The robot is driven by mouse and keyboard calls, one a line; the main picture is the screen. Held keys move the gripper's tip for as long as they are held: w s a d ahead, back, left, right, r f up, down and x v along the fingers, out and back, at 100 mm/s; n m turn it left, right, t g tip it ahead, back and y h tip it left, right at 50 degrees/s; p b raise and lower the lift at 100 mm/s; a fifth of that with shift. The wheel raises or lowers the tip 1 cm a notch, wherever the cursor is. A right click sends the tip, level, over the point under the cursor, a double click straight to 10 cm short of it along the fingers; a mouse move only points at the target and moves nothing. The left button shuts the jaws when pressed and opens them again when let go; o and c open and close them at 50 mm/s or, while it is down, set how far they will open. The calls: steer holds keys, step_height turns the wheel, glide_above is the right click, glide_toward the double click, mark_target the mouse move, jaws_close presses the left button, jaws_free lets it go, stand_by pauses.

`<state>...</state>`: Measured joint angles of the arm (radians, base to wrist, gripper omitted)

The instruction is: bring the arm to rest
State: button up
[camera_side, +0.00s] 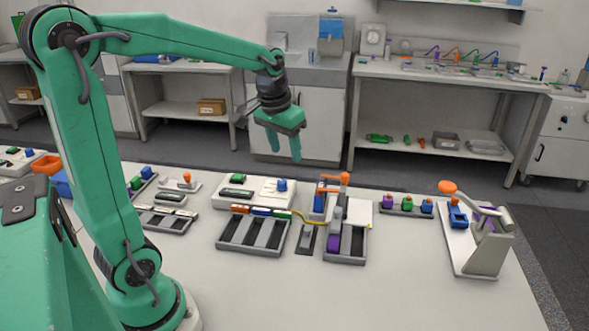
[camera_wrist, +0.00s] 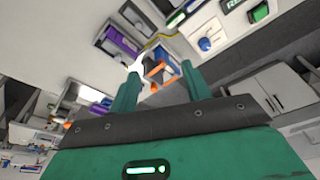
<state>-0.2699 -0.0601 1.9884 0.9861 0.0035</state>
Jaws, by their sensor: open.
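My green arm reaches out over the table from the left in the side view. My gripper (camera_side: 284,148) hangs from its end with the fingers pointing down, high above the table and apart from everything on it. The two fingers stand apart with nothing between them. The gripper shows in the wrist view (camera_wrist: 158,82) too, its two green fingers spread over the table's devices. No object is held.
Below are a white device (camera_side: 255,192) with a blue knob, a slotted tray (camera_side: 252,236), and a clamp fixture with an orange handle (camera_side: 335,178). A lever press (camera_side: 485,245) stands at the right. The front tabletop (camera_side: 400,290) is clear.

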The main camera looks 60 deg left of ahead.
steer(key=s+d+r+m+t, duration=0.1)
steer(key=s+d+m+t, duration=0.1)
steer(key=s+d, duration=0.7)
steer(key=s, duration=0.4)
steer(key=shift+s+d+m+t+h, duration=0.15)
steer(key=shift+d+m+t+h, duration=0.15)
steer(key=shift+m+t, duration=0.1)
steer(key=shift+o, duration=0.2)
steer(key=shift+s+d+f, duration=0.25)
steer(key=shift+s+d, duration=0.05)
steer(key=shift+s, duration=0.3)
